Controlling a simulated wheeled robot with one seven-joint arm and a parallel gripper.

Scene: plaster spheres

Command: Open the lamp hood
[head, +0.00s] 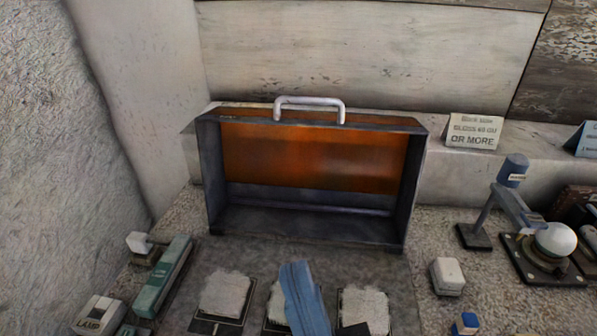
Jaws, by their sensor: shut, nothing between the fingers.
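The lamp hood (213,185) is a dark metal box on the bench against the back wall. Its front side is open towards me, and an orange panel (310,158) shows inside it. A pale metal handle (310,101) stands on its top edge. My gripper (297,266) reaches up from the bottom edge as a narrow blue shape. It is shut and empty, in front of the hood and apart from it and its handle. The rest of my arm is out of the frame.
Pale pads (226,294) lie before the hood. A green box (162,276) and a LAMP block (99,314) stand left; a white block (447,276), a blue-topped stand (476,236) and a white sphere (555,239) stand right. A sign (472,132) stands behind. A rough wall is left.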

